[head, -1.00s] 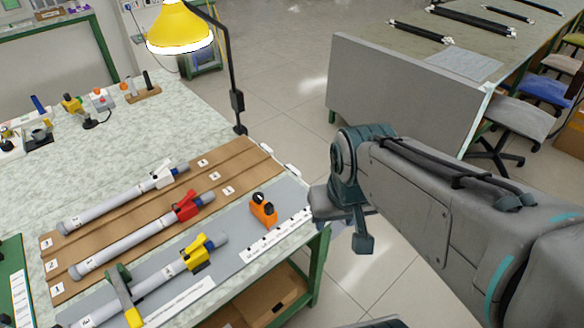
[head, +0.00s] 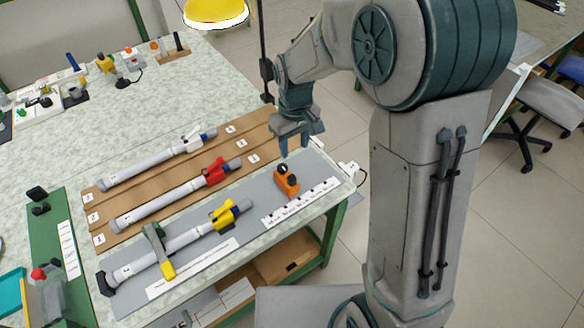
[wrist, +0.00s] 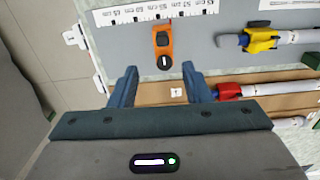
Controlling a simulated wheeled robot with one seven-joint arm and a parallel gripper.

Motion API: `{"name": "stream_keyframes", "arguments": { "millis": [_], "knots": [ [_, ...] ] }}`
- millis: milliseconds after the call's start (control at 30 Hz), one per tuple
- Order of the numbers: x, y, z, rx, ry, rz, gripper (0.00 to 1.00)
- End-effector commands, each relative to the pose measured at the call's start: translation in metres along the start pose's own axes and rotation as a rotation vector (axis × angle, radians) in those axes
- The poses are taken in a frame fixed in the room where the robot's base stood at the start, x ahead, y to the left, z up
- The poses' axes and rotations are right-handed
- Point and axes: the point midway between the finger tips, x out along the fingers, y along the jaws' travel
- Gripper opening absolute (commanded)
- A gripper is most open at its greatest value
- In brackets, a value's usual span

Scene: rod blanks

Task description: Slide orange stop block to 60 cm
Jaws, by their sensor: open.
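The orange stop block (head: 286,181) with a black knob stands on the grey board (head: 250,190), beside the white printed scale (head: 300,203). In the wrist view the orange block (wrist: 163,50) lies ahead of the fingertips, near the scale (wrist: 155,12), around its middle marks; I cannot read the exact value. My gripper (head: 303,148) is open and empty, above the far side of the board and apart from the block. In the wrist view its two fingers (wrist: 160,82) are spread, with the block between their lines but beyond the tips.
A rod with a yellow clamp (head: 228,213) lies on the grey board left of the block. A rod with a red clamp (head: 213,173) and one with a white clamp (head: 195,141) lie on the brown board. A lamp (head: 217,12) stands at the back edge.

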Motion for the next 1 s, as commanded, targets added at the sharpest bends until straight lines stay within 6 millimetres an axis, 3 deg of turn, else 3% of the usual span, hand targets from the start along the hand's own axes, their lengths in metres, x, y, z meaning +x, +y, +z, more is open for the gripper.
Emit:
{"name": "stream_keyframes", "arguments": {
  "millis": [267,700,1000],
  "knots": [
    [0.023,-0.004,-0.007,-0.025,-0.012,-0.005,0.44],
    [0.107,-0.004,-0.005,-0.022,-0.013,-0.005,0.44],
    [0.139,-0.004,-0.006,-0.022,-0.009,-0.004,0.44]
  ]
}}
